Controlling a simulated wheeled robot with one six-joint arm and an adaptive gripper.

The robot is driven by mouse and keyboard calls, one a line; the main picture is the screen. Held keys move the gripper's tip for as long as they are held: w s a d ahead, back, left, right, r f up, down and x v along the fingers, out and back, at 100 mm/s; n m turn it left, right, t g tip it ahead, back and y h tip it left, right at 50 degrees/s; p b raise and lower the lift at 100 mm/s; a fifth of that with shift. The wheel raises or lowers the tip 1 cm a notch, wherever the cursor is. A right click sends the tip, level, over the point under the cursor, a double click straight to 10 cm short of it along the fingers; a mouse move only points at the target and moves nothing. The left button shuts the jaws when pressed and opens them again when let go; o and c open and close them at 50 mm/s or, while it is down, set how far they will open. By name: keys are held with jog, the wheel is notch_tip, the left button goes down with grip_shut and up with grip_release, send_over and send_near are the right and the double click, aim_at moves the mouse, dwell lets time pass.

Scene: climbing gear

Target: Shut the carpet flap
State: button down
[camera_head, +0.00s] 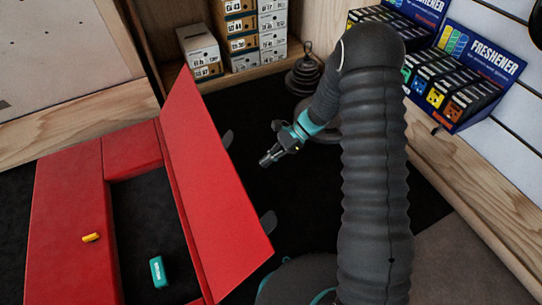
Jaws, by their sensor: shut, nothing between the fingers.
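The carpet flap is a red panel (212,185) that stands open along the right edge of a red box-like base (65,225). It leans up and out to the right, and dark tabs show behind its right edge. The opening beside it (140,215) is dark inside. A teal block (158,272) lies in the opening, and a small yellow piece (91,238) sits on the red surface at left. My gripper (266,161) is shut and empty, to the right of the flap and apart from it, pointing down and left.
Shoe boxes (242,45) stand on a wooden shelf at the back. Freshener displays (462,75) line the wall at right. A dark coiled object (303,77) stands near the shelf. Dark floor between the flap and my arm is clear.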

jog(key=s+a+f, duration=0.1)
jog(key=s+a, duration=0.2)
jog(key=a, duration=0.4)
jog(key=shift+s+a, duration=0.35)
jog(key=shift+s, duration=0.05)
jog(key=shift+w+d, duration=0.1)
jog(key=shift+d, duration=0.05)
